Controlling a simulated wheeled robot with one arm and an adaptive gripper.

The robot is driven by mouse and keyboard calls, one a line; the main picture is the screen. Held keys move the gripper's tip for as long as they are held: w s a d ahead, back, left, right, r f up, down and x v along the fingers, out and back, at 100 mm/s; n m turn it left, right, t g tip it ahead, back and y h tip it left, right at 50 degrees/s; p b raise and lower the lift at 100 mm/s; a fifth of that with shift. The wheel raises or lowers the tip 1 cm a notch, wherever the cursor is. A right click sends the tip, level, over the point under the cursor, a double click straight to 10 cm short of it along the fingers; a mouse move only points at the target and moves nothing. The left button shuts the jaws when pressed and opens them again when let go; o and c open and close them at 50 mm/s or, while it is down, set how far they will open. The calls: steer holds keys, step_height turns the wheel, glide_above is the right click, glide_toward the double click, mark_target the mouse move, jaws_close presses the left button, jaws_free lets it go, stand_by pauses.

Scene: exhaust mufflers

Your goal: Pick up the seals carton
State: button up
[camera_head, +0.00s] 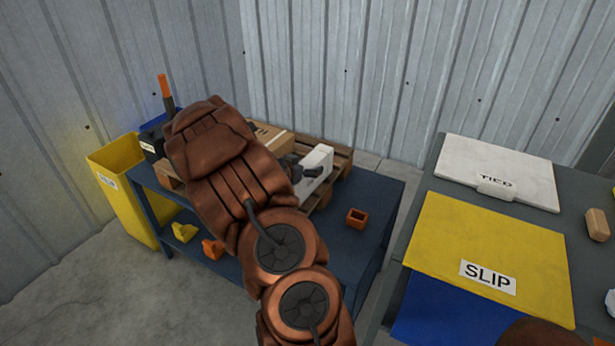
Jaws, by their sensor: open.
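A tan cardboard carton (272,137) lies on the wooden pallet (341,158) on the blue bench, with a scrap of dark marking showing. A white box-like thing (319,158) stands just right of it. My brown arm hides much of both, and no readable label shows which is the seals carton. The dark fingers of my gripper (306,171) show at the white thing's near left side, open. I cannot tell whether they touch it.
A yellow bin (122,195) stands left. Yellow and orange pieces sit on the lower shelf. The right table has a white TIED board (497,170) and a yellow SLIP board (490,250).

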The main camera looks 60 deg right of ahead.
steer(key=c, duration=1.5)
